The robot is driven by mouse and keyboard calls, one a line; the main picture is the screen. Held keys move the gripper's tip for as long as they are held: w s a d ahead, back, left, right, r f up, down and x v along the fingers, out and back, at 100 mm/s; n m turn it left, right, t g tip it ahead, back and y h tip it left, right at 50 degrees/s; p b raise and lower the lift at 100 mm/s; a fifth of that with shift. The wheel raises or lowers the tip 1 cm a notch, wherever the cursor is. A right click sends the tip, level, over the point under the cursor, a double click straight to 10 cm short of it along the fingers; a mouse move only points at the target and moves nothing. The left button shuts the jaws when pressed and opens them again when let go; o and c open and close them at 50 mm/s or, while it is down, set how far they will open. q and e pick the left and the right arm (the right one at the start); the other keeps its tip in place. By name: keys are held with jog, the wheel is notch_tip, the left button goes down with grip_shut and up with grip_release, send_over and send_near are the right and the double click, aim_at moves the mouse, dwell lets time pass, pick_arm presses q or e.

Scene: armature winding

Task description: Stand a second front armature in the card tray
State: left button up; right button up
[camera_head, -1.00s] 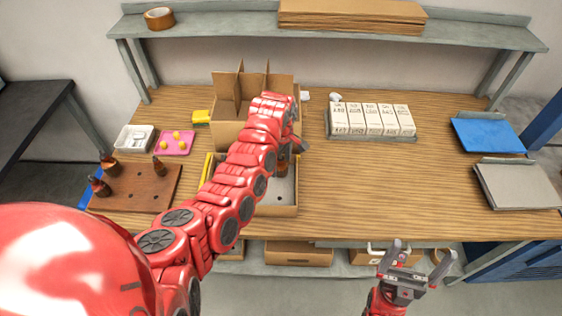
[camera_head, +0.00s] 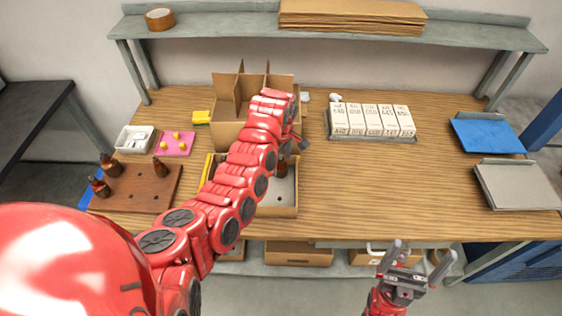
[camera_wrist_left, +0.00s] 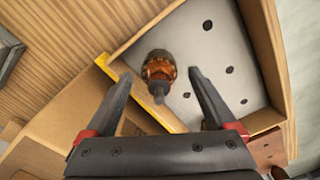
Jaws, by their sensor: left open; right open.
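The card tray (camera_head: 286,211) is an open cardboard box with a grey holed insert, at the middle front of the table. One copper-and-dark armature (camera_head: 281,169) stands in it; in the left wrist view this armature (camera_wrist_left: 158,66) shows with its shaft towards the camera. My left gripper (camera_wrist_left: 160,75) is open and empty, its fingertips on either side of the armature in that picture, with gaps. In the head view my left arm covers part of the tray. Three armatures, one of them at the right (camera_head: 160,168), stand on the brown board (camera_head: 140,197). My right gripper (camera_head: 418,262) is open and empty before the table.
A divided cardboard box (camera_head: 228,133) stands behind the tray. A rack of white cartons (camera_head: 372,137) is right of it. A pink tray (camera_head: 178,151) and a white tray (camera_head: 125,148) lie at left. Blue (camera_head: 488,134) and grey (camera_head: 518,187) panels lie at right. The table's right-centre is clear.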

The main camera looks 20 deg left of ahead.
aim_at(281, 155)
pick_arm(q)
jog(key=shift+r+p, duration=0.3)
jog(key=shift+r, duration=1.7)
jog(key=shift+r+p, duration=0.55)
jog(key=shift+r, duration=0.6)
jog(key=shift+r+p, duration=1.3)
jog(key=shift+p, duration=0.05)
jog(key=shift+o, duration=0.8)
jog(key=shift+f, duration=0.1)
